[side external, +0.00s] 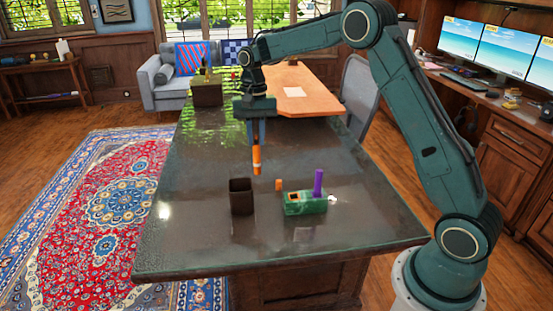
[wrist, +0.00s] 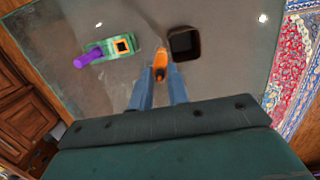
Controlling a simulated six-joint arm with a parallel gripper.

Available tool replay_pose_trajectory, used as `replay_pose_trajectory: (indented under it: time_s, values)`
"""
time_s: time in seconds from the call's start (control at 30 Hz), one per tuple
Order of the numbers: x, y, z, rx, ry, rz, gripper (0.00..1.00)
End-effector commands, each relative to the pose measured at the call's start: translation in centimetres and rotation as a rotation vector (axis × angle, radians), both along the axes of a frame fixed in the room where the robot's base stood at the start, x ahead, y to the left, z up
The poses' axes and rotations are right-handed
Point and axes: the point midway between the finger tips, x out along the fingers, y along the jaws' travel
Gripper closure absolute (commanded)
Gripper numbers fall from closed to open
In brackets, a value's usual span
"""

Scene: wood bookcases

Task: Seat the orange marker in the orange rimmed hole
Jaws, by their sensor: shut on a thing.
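My gripper (side external: 257,143) is shut on the orange marker (side external: 257,160) and holds it upright above the dark table. The green block (side external: 305,208) stands on the table, to the right of and nearer the camera than the marker. Its orange rimmed hole (side external: 294,197) looks empty and also shows in the wrist view (wrist: 123,45). A purple marker (side external: 318,183) stands in the block's other end.
A dark open cup (side external: 241,196) stands left of the green block. A small orange piece (side external: 278,185) is on the table between them. A dark box (side external: 207,93) sits at the far end. The table (side external: 185,240) is bare in front and at left.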

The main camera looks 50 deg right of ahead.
Motion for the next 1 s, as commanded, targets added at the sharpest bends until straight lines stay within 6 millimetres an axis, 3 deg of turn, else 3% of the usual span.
replay_pose_trajectory:
  time_s: [0.3,0.5,1.0]
  values:
    - [-4.6,-4.1,-5.4,0.000,0.004,0.004,1.00]
    - [-7.3,-5.9,-7.6,0.000,0.002,0.021,1.00]
    - [-9.2,-6.2,-10.1,0.003,0.008,-0.016,1.00]
